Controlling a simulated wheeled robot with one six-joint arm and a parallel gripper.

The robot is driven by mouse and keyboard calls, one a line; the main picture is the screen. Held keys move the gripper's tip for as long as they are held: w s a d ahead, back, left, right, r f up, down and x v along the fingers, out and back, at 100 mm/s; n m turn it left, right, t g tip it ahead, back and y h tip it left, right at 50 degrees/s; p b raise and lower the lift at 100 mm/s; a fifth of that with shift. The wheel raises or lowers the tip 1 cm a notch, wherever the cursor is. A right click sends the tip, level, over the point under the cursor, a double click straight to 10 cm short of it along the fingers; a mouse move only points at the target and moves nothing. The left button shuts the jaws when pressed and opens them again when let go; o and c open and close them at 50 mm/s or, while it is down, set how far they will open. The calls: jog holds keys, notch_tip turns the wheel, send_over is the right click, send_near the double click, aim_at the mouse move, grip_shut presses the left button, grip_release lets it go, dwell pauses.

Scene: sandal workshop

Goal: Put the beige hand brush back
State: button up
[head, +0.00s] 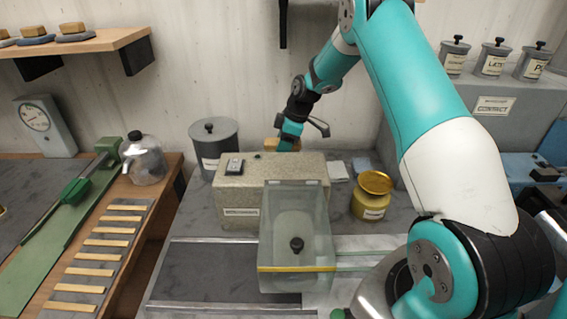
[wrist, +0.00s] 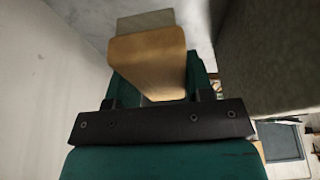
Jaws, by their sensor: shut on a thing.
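The beige hand brush (wrist: 148,58) is between the fingers of my gripper (wrist: 155,95) in the wrist view, with a wooden body and a paler strip at its far end. My gripper is shut on it. In the head view, my gripper (head: 288,142) is behind the speckled beige box, and a small tan part of the brush (head: 270,146) shows beside it. The lower part of the brush is hidden by the box there. I cannot tell whether the brush touches the surface below.
The speckled box (head: 240,195) stands in front of my gripper. A grey lidded canister (head: 214,150) is to its left, a yellow jar (head: 372,197) to its right. A clear bin (head: 297,240) stands in front. The wall is close behind.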

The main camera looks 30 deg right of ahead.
notch_tip(320, 180, down, 9)
jog(key=shift+f+p, duration=0.1)
jog(key=shift+p, duration=0.95)
jog(key=o, duration=0.9)
